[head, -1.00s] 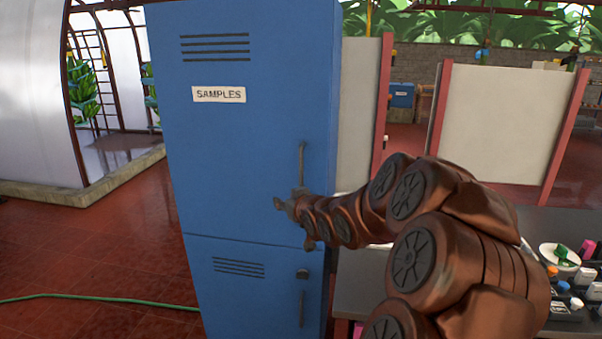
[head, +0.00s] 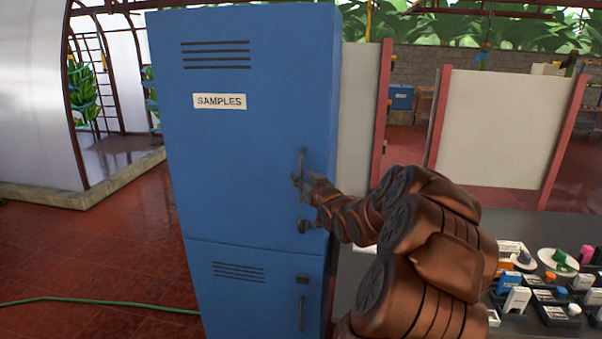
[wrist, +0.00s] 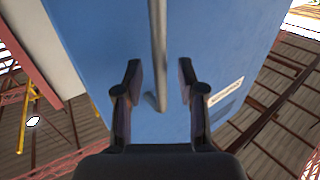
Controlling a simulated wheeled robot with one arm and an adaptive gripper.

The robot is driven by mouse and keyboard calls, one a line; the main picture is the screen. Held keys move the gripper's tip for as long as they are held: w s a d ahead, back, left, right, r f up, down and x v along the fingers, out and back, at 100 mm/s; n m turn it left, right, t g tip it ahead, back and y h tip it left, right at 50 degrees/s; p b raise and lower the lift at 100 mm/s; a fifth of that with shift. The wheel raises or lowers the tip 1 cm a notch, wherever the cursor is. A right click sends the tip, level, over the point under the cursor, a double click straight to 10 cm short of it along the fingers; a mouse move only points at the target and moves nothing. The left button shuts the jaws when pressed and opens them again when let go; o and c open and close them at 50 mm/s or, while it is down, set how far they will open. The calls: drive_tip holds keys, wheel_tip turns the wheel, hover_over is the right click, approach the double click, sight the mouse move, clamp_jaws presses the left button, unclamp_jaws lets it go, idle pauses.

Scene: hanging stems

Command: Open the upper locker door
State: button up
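The upper locker door (head: 230,140) is blue, with vents and a SAMPLES label (head: 220,101), and it is closed. There are gaps on both sides of the bar. The label also shows in the wrist view (wrist: 226,91).
The lower locker door (head: 240,295) is closed below, with its own handle. A dark bench (head: 430,290) with several small items stands at the right. A green hose (head: 100,299) lies on the red floor at the left. White partitions (head: 500,130) stand behind.

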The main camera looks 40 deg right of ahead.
drive_tip(key=shift+x, duration=0.85)
clamp_jaws()
